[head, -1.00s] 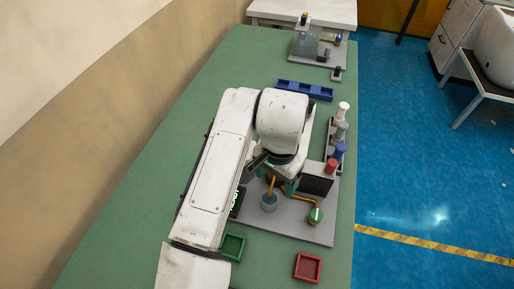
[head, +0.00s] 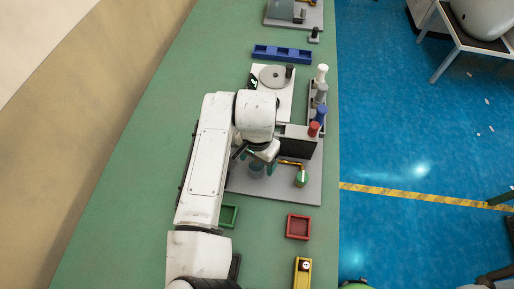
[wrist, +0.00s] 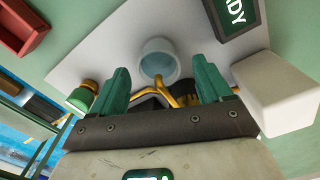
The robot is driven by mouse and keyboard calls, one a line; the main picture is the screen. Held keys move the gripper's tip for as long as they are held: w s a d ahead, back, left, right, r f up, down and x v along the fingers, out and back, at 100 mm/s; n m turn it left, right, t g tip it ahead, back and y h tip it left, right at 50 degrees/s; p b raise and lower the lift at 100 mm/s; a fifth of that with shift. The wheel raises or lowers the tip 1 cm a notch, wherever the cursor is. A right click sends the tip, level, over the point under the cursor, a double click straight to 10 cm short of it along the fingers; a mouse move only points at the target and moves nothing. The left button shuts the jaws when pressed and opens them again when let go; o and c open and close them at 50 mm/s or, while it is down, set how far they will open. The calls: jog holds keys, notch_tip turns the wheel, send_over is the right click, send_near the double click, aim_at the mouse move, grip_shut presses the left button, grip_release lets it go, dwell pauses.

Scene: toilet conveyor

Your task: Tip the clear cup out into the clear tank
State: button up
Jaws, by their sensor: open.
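A clear cup-like vessel with a bluish inside (wrist: 158,60) stands on the grey plate. It also shows, partly covered by my gripper, in the head view (head: 257,169). My gripper (wrist: 160,82) is open, its two green fingers apart and empty. In the wrist view the vessel appears just beyond and between the fingertips; I cannot tell whether they touch it. A forked amber piece (wrist: 160,92) shows between the fingers. I cannot pick out the clear tank with certainty.
The grey plate (head: 275,193) carries a green-topped fitting (head: 301,179) with an amber arm and a dark panel (head: 299,147). Coloured cylinders stand behind. A green tray (head: 228,215), red tray (head: 299,227) and yellow tray (head: 302,273) lie in front. Clear green tabletop lies left.

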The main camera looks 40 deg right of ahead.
aim_at(257, 170)
jog(key=shift+f, duration=1.5)
jog(key=shift+c, duration=0.3)
jog(key=c, duration=1)
jog(key=shift+s, duration=0.1)
